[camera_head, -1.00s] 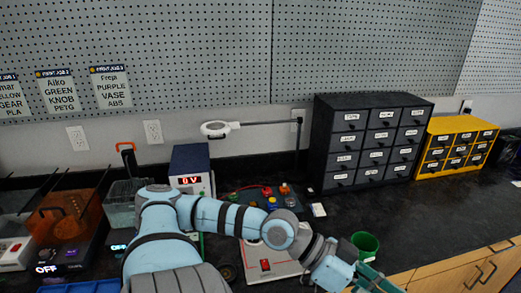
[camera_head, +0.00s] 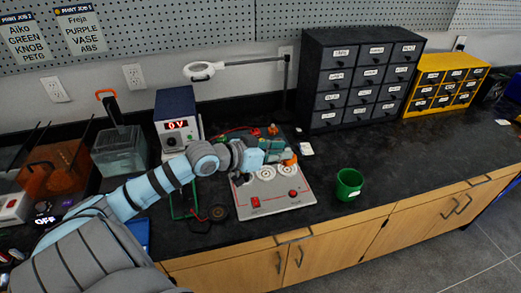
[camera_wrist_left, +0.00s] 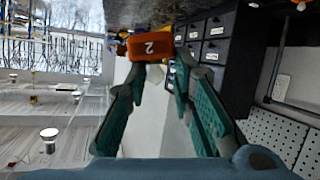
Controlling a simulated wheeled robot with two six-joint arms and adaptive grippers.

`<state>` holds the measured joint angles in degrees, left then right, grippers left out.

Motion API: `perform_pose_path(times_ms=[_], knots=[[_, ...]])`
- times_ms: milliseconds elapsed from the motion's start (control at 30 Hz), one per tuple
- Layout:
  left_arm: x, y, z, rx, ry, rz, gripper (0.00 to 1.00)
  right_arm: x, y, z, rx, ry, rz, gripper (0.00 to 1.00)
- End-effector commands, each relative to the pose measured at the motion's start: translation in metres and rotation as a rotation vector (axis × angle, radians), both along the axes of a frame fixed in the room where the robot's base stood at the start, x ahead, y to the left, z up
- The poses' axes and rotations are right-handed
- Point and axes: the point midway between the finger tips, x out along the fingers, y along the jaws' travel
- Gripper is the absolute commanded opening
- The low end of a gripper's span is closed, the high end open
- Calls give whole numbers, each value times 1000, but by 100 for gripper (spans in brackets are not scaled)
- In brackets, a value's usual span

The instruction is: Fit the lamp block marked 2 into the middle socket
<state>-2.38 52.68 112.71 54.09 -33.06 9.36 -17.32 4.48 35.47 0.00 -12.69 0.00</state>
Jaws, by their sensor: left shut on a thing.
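My left gripper (camera_head: 272,153) is over the back part of the light-grey panel (camera_head: 275,203). It is shut on an orange block (camera_head: 290,159), which sticks out at the fingertips towards the right. In the left wrist view this block (camera_wrist_left: 151,46) shows an upside-down 2 on its face, held between the green fingers (camera_wrist_left: 158,72). The panel has round pale sockets in a row along its upper half, partly hidden by the gripper, with a red switch (camera_head: 255,202) and a red button (camera_head: 293,193) below. The block looks raised above the panel. My right gripper is out of view.
A green cup (camera_head: 349,184) stands right of the panel. A blue power supply (camera_head: 177,115) reading 0 V stands behind my arm, and a magnifier lamp (camera_head: 200,71) reaches over the back. Dark drawers (camera_head: 330,80) and yellow drawers (camera_head: 440,84) line the wall. The bench right of the cup is clear.

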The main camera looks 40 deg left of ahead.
Motion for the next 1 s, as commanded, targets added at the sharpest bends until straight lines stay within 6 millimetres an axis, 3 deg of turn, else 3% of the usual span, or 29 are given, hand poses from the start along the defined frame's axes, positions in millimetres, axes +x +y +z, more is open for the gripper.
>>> perform_pose_path(times_ms=[133, 300, 433, 633, 1000], knots=[[30, 58, -32, 70, -11, 239, 0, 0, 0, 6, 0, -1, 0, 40], [48, 94, -77, 163, -9, 448, 0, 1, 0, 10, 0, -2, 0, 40], [54, 100, -100, 210, -5, 525, 0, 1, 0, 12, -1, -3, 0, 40], [56, 101, -117, 238, -4, 558, 0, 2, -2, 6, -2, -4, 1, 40], [55, 101, -165, 239, -5, 555, 0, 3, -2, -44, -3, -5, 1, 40]])
